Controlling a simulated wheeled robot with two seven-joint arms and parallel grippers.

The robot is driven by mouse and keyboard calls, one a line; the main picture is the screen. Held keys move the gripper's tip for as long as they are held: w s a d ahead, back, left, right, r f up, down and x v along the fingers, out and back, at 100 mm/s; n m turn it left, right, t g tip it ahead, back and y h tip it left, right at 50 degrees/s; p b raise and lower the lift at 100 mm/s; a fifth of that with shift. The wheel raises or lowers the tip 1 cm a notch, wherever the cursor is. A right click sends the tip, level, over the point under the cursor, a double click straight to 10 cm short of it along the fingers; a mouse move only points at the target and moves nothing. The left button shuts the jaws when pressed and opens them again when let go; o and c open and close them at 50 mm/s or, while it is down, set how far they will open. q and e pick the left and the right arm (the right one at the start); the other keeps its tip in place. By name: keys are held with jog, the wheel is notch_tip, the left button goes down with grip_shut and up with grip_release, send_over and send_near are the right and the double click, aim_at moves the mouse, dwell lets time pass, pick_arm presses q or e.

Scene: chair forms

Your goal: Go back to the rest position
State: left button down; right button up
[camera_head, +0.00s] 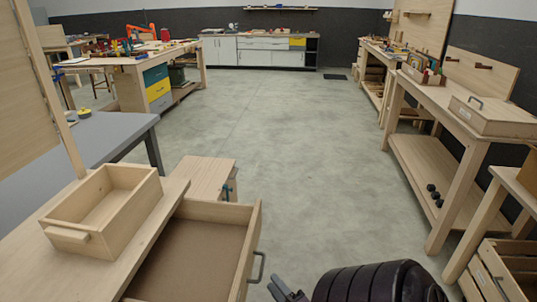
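My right arm comes in dark and ribbed at the bottom edge. The dark tip of my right gripper (284,291) shows beside it, cut off by the bottom of the view. I cannot make out whether its fingers are open or shut, and I see nothing held in the part that shows. It appears near the handle (258,267) of an open wooden drawer (243,252), with a gap in the picture between them. My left gripper is not in view.
A small open wooden box (125,225) sits on the bench (160,215) at left. The drawer sticks out below it. Workbenches (470,130) line the right side, with a wooden crate (490,275) low at front right. The middle floor (300,150) is clear.

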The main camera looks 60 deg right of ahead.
jog(key=shift+s+a, duration=0.1)
jog(key=shift+s, duration=0.15)
jog(key=shift+f, duration=0.1)
dwell(0.3)
jog(key=s+a+f+m+g+y, duration=0.2)
jog(key=a+f+m+g, duration=0.15)
jog(key=f, duration=0.85)
jog(key=s+a+f+m+g+y, duration=0.1)
jog(key=s+a+f+m+g, duration=0.25)
jog(key=f, duration=0.85)
jog(key=s+a+f+m+g+y, duration=0.2)
jog(key=s+a+f+g+y, duration=0.2)
jog(key=s+a+f+g, duration=0.6)
jog(key=s+a+f, duration=0.3)
jog(key=a+f, duration=0.1)
jog(key=a, duration=0.2)
jog(key=shift+y, duration=0.3)
